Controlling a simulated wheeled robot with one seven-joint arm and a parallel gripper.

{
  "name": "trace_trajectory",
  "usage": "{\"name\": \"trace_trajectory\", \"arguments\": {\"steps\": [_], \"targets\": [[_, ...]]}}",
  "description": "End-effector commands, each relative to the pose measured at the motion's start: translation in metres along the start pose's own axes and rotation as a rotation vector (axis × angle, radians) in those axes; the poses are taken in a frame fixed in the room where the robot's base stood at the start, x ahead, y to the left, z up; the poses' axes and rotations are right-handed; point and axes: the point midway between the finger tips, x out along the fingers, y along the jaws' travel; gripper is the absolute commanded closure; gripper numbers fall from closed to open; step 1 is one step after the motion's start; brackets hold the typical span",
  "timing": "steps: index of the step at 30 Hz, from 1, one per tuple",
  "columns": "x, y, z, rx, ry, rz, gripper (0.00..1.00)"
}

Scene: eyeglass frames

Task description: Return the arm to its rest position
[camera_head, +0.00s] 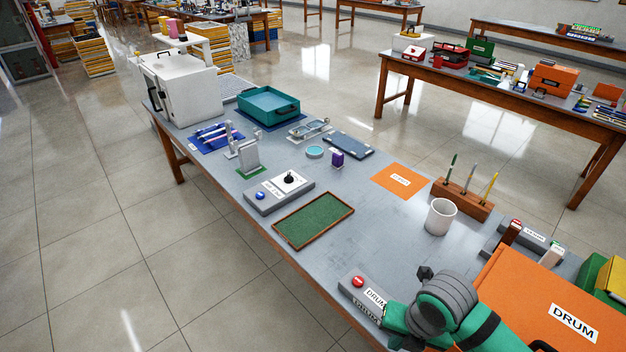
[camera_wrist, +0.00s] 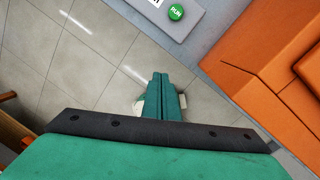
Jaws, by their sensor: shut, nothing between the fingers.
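My gripper (camera_wrist: 160,78) shows in the wrist view with its two green fingers pressed together and nothing between them. In that view it hangs over the tiled floor, beside the table edge, apart from the things on the table. In the head view my green and grey arm reaches in from the lower right, at the near end of the grey table (camera_head: 235,209). The fingertips cannot be made out there.
Near my arm are an orange box labelled DRUM (camera_head: 530,300), a grey box with a red button (camera_head: 358,281) and a white cup (camera_head: 440,217). A green RUN button (camera_wrist: 176,12) shows in the wrist view.

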Motion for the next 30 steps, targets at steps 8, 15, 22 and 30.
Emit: {"name": "trace_trajectory", "arguments": {"steps": [8,15,22,30], "targets": [[-0.005,0.084,0.029,0.053,-0.106,0.197,1.0],[-0.034,0.2,0.058,0.18,-0.208,0.525,1.0],[-0.084,0.296,0.072,0.369,-0.232,0.888,1.0],[-0.138,0.356,0.079,0.653,-0.163,1.271,1.0]]}}
